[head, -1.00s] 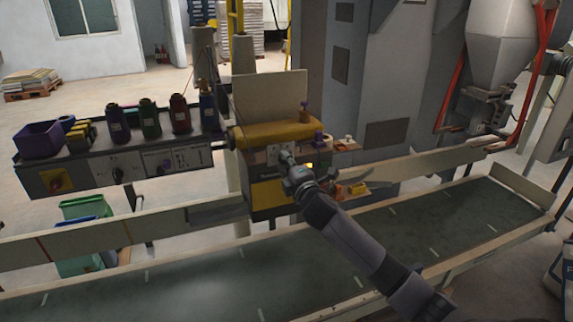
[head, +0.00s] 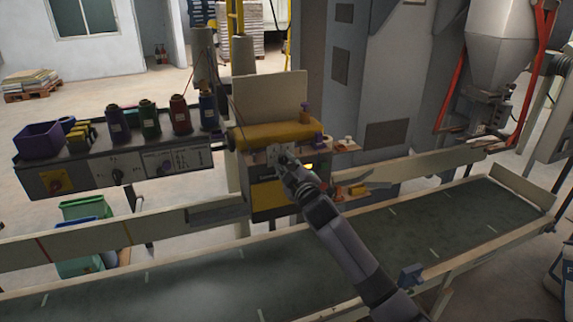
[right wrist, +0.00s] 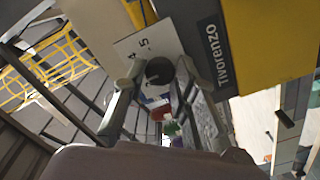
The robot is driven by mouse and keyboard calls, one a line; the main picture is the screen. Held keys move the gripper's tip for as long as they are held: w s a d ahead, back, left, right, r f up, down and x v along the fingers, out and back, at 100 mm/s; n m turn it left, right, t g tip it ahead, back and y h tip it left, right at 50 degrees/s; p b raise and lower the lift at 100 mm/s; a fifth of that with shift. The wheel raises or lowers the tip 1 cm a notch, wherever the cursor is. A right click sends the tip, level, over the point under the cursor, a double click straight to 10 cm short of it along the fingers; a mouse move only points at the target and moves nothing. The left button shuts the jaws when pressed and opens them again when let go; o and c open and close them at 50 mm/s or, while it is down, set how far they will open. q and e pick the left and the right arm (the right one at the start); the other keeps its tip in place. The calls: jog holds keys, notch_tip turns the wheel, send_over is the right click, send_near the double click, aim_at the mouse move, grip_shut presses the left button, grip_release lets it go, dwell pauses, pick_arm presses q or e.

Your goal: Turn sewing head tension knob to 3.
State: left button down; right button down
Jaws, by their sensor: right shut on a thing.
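The sewing head (head: 270,170) is a yellow and dark box above the conveyor in the head view. My right gripper (head: 284,158) is at the pale dial plate (head: 276,151) on its front. In the right wrist view, the dark round tension knob (right wrist: 160,71) sits between the two fingers of my right gripper (right wrist: 155,85), which is shut on it. The dial plate (right wrist: 140,52) beside the knob shows a 5 and another small mark. The knob's pointer setting cannot be read. My left gripper is not in view.
A control panel with thread spools (head: 180,114) stands left of the sewing head. The conveyor belt (head: 180,285) runs below. A side shelf with small items (head: 345,147) is right of the head. A blue part (head: 410,275) sits on the conveyor's front rail.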

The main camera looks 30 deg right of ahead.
jog(key=shift+f, duration=0.15)
dwell(0.4)
jog(key=c, duration=1.3)
grip_release()
jog(key=v, duration=1.2)
